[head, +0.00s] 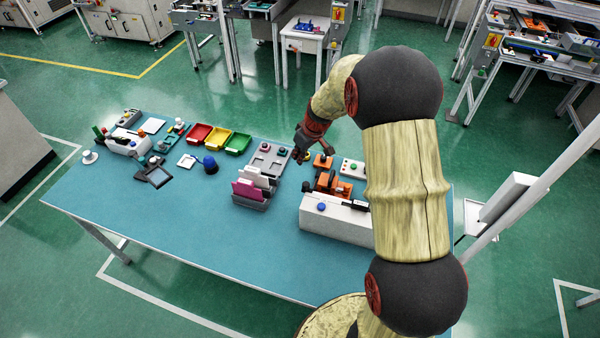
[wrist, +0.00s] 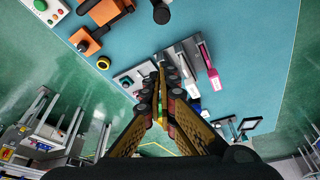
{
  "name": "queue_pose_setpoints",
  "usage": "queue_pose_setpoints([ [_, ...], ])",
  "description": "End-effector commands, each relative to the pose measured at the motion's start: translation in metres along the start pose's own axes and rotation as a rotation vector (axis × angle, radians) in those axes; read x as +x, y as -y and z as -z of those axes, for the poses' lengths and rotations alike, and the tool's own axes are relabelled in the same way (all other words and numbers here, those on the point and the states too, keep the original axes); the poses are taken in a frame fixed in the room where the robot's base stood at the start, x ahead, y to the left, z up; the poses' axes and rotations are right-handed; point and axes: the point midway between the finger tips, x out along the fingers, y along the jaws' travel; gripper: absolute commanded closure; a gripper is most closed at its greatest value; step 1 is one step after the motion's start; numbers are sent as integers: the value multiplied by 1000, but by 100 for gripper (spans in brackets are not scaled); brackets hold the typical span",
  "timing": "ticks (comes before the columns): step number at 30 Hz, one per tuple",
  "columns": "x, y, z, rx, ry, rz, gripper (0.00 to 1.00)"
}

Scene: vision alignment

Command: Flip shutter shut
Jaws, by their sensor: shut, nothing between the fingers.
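My gripper (head: 301,156) is shut and empty, held above the back part of the blue table. In the wrist view its fingers (wrist: 160,68) meet at the tips. My arm hides the right end of the box. I cannot tell which part is the shutter, or whether it is open or shut.
The blue table (head: 160,225) is bare along its front left. A grey rack with pink and white plates (head: 252,190) stands left of the pale box. A grey panel with round knobs (head: 268,158) lies behind the rack. Red, yellow and green bins (head: 218,138) stand further left.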

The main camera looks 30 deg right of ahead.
Motion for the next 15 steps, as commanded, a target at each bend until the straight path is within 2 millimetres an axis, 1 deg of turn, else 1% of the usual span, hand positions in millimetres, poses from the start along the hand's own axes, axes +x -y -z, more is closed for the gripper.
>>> queue_pose_setpoints([
  [5, 4, 0, 0, 0, 1, 1, 100],
  [8, 14, 1, 0, -1, 2, 2, 100],
  [11, 31, 1, 0, 0, 3, 2, 100],
  [15, 58, 1, -1, -1, 4, 3, 100],
])
